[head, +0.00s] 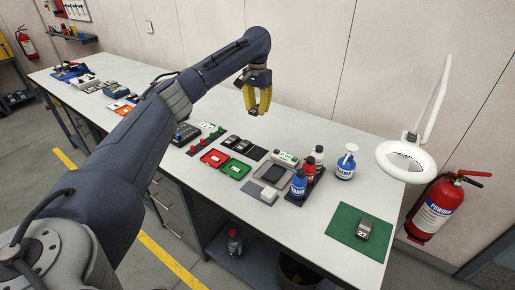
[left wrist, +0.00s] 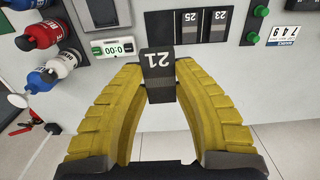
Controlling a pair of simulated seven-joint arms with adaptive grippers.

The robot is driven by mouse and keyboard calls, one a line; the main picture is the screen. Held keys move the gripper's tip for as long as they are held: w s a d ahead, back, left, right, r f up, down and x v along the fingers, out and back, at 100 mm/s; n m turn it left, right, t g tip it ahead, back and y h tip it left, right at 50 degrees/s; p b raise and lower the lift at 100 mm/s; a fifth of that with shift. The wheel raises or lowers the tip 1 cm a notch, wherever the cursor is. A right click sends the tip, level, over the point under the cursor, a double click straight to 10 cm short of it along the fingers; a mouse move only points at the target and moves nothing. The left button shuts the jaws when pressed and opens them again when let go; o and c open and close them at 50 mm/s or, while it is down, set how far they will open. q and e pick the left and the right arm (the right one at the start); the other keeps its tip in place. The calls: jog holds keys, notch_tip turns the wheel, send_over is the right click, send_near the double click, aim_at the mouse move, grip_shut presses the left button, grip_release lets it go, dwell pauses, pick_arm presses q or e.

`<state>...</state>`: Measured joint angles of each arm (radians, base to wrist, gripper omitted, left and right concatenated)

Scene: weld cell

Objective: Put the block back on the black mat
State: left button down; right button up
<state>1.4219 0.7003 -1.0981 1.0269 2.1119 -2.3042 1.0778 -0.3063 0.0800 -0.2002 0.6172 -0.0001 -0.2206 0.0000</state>
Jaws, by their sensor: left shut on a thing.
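My left gripper (head: 257,108), with yellow fingers, is above the back half of the bench. In the left wrist view its fingers (left wrist: 158,90) are shut on a dark grey block marked 21 (left wrist: 157,64). In the head view that block is mostly hidden, with only a small dark part between the fingertips. The black mat (head: 257,153) lies on the bench below and slightly right of the gripper, apart from the held block. Two dark blocks, marked 25 (left wrist: 187,26) and 23 (left wrist: 219,22), stand on the mat; its other end (left wrist: 157,24) is bare. My right gripper is not in view.
A red tray (head: 214,158) and a green tray (head: 237,170) lie in front of the mat. A timer (head: 286,158) and several bottles (head: 299,184) stand to the right. A block marked 27 (head: 364,229) sits on a green mat (head: 343,230). A magnifier lamp (head: 386,156) overhangs the right end.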

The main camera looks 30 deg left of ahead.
aim_at(256, 153)
pick_arm(q)
jog(key=f, duration=1.9)
jog(key=shift+s+a+f, duration=0.1)
jog(key=shift+a+f, duration=0.1)
jog(key=shift+f, duration=0.2)
jog(key=shift+f, duration=0.1)
jog(key=c, duration=1.1)
grip_release()
jog(key=shift+c, duration=0.2)
notch_tip(256, 153, up, 12)
